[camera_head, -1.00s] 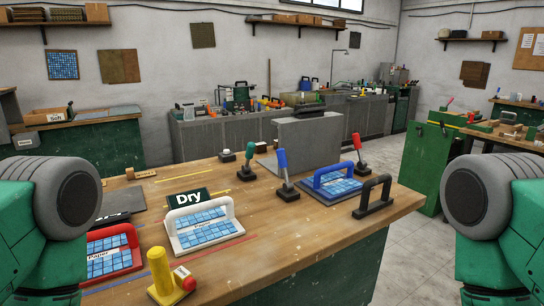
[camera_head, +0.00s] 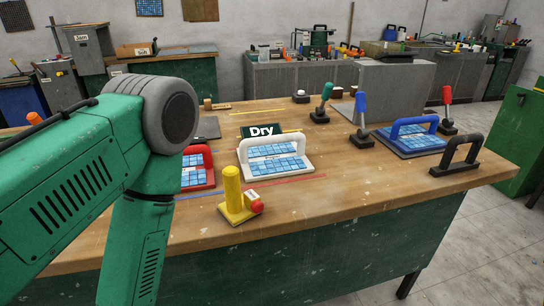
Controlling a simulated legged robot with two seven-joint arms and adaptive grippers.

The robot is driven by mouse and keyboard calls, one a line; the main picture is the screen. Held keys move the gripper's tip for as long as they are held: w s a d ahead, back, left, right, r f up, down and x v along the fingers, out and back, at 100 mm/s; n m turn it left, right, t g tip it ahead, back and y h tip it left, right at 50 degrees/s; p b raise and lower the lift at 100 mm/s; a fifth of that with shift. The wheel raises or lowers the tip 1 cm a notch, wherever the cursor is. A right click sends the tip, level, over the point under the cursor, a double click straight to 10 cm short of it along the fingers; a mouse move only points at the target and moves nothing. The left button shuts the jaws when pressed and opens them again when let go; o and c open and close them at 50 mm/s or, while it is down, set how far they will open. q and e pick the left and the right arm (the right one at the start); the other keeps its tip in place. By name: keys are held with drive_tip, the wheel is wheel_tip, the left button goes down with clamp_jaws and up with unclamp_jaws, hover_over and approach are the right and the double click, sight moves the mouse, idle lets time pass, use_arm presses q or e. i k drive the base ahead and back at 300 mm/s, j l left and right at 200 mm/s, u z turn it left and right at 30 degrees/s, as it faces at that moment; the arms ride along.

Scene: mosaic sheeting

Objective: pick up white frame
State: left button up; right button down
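The white frame (camera_head: 300,169) holds a sheet of blue mosaic tiles and has a raised white handle (camera_head: 271,141). It lies flat on the wooden workbench (camera_head: 355,190), in front of the black "Dry" sign (camera_head: 262,131). Nothing touches it from above. My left arm comes in from the left and its links cover the left of the view. My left gripper is not visible. My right arm and gripper are out of view.
A red frame (camera_head: 206,158) sits left of the white one, partly hidden by my arm. A yellow post with a red knob (camera_head: 234,192) stands in front. A blue-handled frame (camera_head: 410,136), black handle (camera_head: 457,156) and upright coloured-handled tools stand to the right. The front right bench top is clear.

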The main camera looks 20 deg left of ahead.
sight(264, 158)
drive_tip(key=i+l, duration=0.8)
drive_tip(key=l, duration=0.1)
